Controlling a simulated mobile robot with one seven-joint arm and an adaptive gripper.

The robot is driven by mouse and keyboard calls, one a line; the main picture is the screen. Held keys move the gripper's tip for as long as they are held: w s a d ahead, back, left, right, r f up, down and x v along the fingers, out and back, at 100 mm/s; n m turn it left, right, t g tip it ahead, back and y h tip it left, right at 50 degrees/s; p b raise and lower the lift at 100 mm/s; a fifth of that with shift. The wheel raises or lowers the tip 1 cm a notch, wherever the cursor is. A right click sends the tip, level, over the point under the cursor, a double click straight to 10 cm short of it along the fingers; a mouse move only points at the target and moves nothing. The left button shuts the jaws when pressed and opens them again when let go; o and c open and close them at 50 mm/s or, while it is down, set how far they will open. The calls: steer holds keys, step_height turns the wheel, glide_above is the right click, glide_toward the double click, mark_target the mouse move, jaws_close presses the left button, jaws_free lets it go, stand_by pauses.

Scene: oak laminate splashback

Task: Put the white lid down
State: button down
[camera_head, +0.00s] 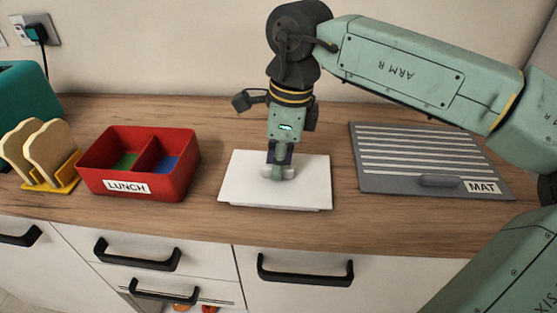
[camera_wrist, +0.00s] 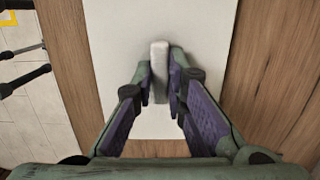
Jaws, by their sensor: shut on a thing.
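The white lid (camera_head: 240,182) is a flat rectangular panel, low at the wooden counter between the red lunch box and the grey mat. Its front edge shows a thin lower step; I cannot tell for sure whether it touches the counter. My gripper (camera_head: 281,172) points down over its middle and is shut on the lid's pale bar handle. In the wrist view the lid (camera_wrist: 205,45) fills the middle, and the handle (camera_wrist: 159,70) stands between the two fingers of my gripper (camera_wrist: 159,82).
The red lunch box (camera_head: 178,175) with two compartments, one green and one blue inside, stands left. The grey striped mat (camera_head: 375,186) lies right. A yellow rack (camera_head: 66,180) holds bread slices at far left. Drawer handles (camera_head: 305,272) jut out below the counter edge. Bare wood (camera_head: 215,150) separates the items.

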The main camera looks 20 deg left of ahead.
mark_target(287, 167)
steer(key=shift+f, duration=0.15)
steer(key=shift+f, duration=0.15)
steer(key=c, duration=1.6)
jaws_free()
step_height(287, 167, up, 13)
steer(key=d, duration=0.1)
steer(key=shift+w+d+f+b, duration=0.2)
steer(key=shift+b, duration=0.2)
